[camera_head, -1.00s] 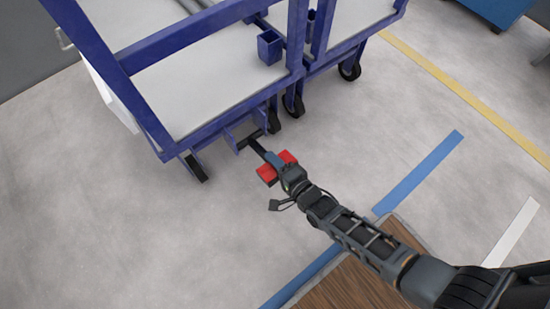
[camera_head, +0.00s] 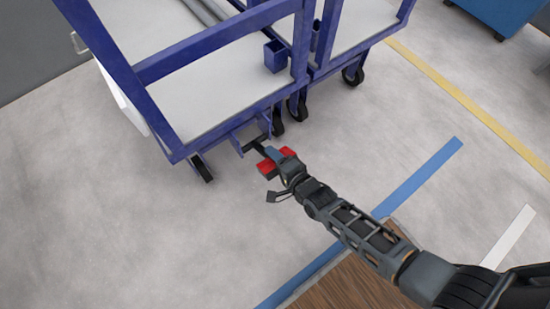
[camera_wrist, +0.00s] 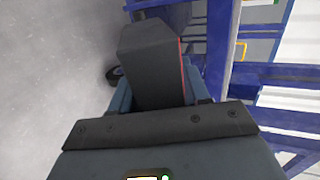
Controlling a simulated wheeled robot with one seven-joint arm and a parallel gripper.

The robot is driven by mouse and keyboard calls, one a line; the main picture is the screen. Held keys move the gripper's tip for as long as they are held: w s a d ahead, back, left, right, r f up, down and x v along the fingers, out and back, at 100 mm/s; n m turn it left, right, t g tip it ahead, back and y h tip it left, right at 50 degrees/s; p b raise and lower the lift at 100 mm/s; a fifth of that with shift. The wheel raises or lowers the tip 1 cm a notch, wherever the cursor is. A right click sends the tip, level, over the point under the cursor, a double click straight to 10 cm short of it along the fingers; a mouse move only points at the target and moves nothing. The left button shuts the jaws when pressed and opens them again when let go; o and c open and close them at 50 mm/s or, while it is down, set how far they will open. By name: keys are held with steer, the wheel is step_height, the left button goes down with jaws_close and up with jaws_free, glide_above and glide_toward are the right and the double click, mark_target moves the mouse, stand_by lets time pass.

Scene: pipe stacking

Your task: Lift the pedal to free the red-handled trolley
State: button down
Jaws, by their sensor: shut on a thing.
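The red pedal (camera_head: 266,167) sticks out on a short black bar (camera_head: 256,143) from the lower front of a blue-framed trolley (camera_head: 225,125). My gripper (camera_head: 274,158) is shut on the pedal, with red showing on both sides of it. In the wrist view a dark block (camera_wrist: 152,65) with a thin red edge lies between my gripper's fingers (camera_wrist: 155,95). The fingertips are mostly hidden by it. The trolley's frame also shows in the wrist view (camera_wrist: 222,60). No red handle on the trolley is visible.
A second blue-framed trolley (camera_head: 365,35) stands close beside the first at the right. Black wheels (camera_head: 202,168) rest on the grey floor. A wooden surface (camera_head: 345,285) lies at the bottom. Open floor with blue and yellow lines (camera_head: 480,108) is at the right.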

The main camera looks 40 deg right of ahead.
steer(key=shift+w+r, duration=0.6)
steer(key=c, duration=0.8)
jaws_free()
steer(key=shift+s+f, duration=0.25)
steer(key=shift+s, duration=0.05)
steer(key=p+v, duration=0.1)
steer(key=v, duration=0.6)
steer(key=shift+s+p, duration=0.35)
